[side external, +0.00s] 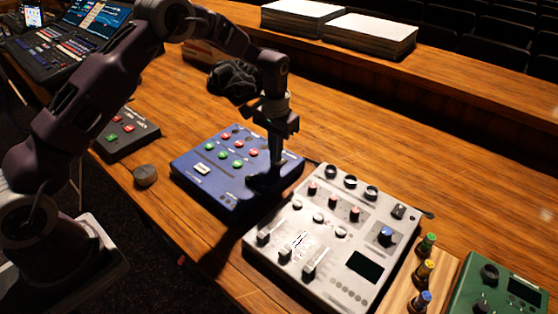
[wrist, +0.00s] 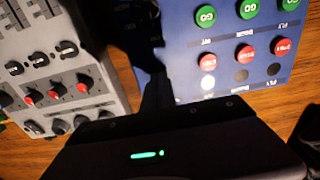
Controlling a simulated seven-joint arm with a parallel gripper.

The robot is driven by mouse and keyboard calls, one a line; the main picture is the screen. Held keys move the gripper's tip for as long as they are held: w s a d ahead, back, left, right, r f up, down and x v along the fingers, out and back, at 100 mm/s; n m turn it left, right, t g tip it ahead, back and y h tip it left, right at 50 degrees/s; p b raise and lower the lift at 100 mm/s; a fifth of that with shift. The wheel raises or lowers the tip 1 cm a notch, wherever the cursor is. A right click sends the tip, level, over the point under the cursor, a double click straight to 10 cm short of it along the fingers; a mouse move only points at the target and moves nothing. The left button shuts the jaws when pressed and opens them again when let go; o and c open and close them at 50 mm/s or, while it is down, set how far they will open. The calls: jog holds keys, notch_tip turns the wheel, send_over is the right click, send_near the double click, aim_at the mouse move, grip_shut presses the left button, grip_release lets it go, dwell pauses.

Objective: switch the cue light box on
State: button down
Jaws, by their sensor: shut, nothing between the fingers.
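The blue box (side external: 203,189), with rows of red and green buttons, appears to be the cue light box. It lies flat on the desk, and it also shows in the wrist view (wrist: 185,62). A pale rectangular piece (side external: 202,169) sits on its left part. My gripper (side external: 264,182) is shut and empty, pointing down at the box's right part. Its tips hide the surface there, and I cannot tell whether they touch it. In the wrist view the dark fingers (wrist: 155,90) cover the box's edge. One round spot (wrist: 208,83) below the red buttons is bright; its neighbours are dark.
A grey mixer (side external: 335,235) with knobs and faders stands close on the right. A dark box (side external: 125,133) with red and green buttons and a mouse (side external: 145,175) lie left. Headphones (side external: 233,80) lie behind. A green unit (side external: 505,290) is at the front right.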

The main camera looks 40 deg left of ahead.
jog(key=shift+f, duration=0.7)
jog(key=shift+r, duration=3.55)
jog(key=s+d+r+t, duration=0.1)
jog(key=s+r, duration=0.6)
jog(key=r, duration=0.2)
jog(key=s+r+t, duration=0.2)
jog(key=s+r, duration=0.4)
jog(key=r, duration=0.3)
jog(key=s+r+t, duration=0.1)
jog(key=s+t, duration=0.1)
jog(key=s, duration=2)
jog(key=shift+d+t, duration=0.3)
